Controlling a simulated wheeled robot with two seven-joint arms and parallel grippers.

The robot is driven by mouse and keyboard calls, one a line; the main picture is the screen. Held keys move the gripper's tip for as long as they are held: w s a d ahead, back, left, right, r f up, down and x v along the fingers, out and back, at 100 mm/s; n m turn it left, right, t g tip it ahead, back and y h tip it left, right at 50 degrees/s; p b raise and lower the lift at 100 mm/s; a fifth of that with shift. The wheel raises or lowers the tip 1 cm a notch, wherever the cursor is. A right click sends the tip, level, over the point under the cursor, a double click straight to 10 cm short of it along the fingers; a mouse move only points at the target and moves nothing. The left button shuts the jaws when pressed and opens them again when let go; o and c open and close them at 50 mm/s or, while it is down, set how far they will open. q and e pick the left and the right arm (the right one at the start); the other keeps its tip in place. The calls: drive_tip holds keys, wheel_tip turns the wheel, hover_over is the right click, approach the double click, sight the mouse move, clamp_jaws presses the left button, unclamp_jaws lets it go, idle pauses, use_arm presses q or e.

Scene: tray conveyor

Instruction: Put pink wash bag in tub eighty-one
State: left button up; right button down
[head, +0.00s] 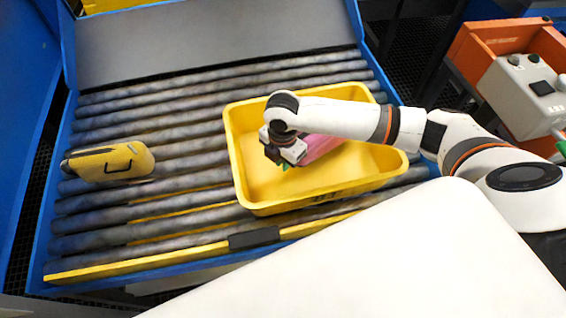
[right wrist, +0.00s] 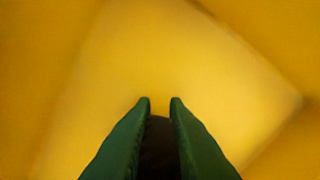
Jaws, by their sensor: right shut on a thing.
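The yellow tub (head: 263,206) stands on the roller conveyor. Dark marks on its front wall are too small to read surely. The pink wash bag (head: 322,146) is inside the tub outline, partly hidden behind my right arm and gripper. No pink shows there. My left gripper is not in view.
A yellow bag (head: 110,163) with a dark handle lies on the rollers left of the tub. Bare rollers (head: 185,150) lie between them. A grey control box (head: 527,85) and an orange crate (head: 490,45) stand at the right, beyond my right arm.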

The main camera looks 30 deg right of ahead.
drive_tip(key=shift+f, duration=0.95)
drive_tip(key=c, duration=1.4)
unclamp_jaws()
drive_tip(key=shift+c, duration=0.2)
wheel_tip(320, 180, up, 12)
drive_tip(key=shift+p, duration=0.4)
